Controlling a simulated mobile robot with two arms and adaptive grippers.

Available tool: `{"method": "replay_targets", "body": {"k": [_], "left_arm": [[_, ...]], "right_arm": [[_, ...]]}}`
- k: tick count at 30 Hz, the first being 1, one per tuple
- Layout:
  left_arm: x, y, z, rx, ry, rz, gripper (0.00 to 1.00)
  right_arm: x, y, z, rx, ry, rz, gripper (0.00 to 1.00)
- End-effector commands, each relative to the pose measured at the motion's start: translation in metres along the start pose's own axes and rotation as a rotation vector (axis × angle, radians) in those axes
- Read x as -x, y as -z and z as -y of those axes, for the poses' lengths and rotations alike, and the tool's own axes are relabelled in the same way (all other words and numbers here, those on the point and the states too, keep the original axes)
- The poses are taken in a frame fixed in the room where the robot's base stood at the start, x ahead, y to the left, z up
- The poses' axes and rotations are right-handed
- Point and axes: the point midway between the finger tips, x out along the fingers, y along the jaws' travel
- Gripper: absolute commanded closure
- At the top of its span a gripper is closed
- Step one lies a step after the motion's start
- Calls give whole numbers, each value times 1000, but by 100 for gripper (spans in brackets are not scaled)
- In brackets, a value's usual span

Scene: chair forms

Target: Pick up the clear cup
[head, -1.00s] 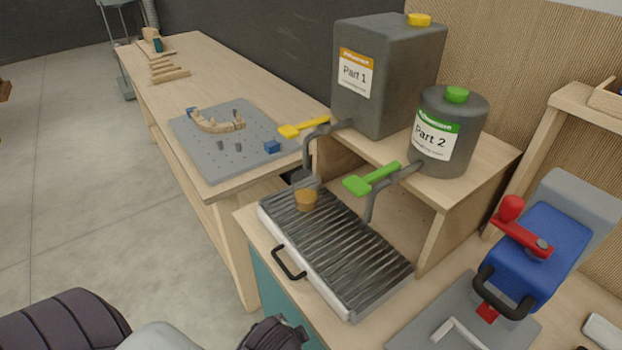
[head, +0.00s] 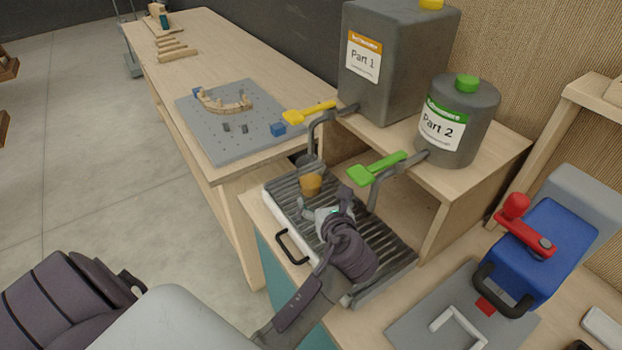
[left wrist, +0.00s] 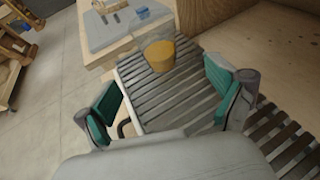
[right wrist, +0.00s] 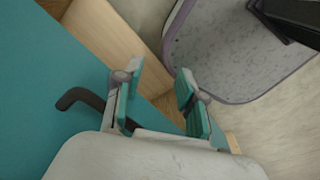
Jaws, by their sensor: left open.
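The clear cup (head: 311,180) holds amber liquid and stands upright at the far end of the slatted metal tray (head: 392,243), near the yellow-handled tap's spout. Its amber part also shows in the left wrist view (left wrist: 159,57), beyond the fingers; its clear upper part is faint. My left gripper (head: 324,204) is open and empty above the tray, a little on the near side of the cup. Its teal fingers are wide apart in the left wrist view (left wrist: 163,92), with bare slats between them. My right gripper (right wrist: 160,75) is open and empty, far from the cup.
Grey containers Part 1 (head: 395,65) and Part 2 (head: 458,125) stand on a wooden shelf. Their yellow (head: 309,112) and green (head: 377,169) taps overhang the tray. A blue press (head: 548,250) stands right. A teal cabinet (right wrist: 50,100) is beside my right gripper.

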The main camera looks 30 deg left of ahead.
Motion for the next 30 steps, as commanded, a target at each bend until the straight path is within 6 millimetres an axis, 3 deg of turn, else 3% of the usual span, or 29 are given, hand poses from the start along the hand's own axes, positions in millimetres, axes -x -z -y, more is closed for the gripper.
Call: {"method": "replay_targets", "body": {"k": [5, 12, 22, 30], "left_arm": [[-20, -6, 2, -43, -5, 17, 6], [-67, -6, 1, -39, -4, 14, 6], [-96, -7, -1, -37, -4, 12, 6], [-134, -7, -4, -37, -4, 12, 6]], "right_arm": [[4, 1, 0, 0, 0, -1, 60], [10, 2, 0, 0, 0, -2, 60], [16, 3, 0, 0, 0, -2, 60], [25, 4, 0, 0, 0, -2, 60]]}}
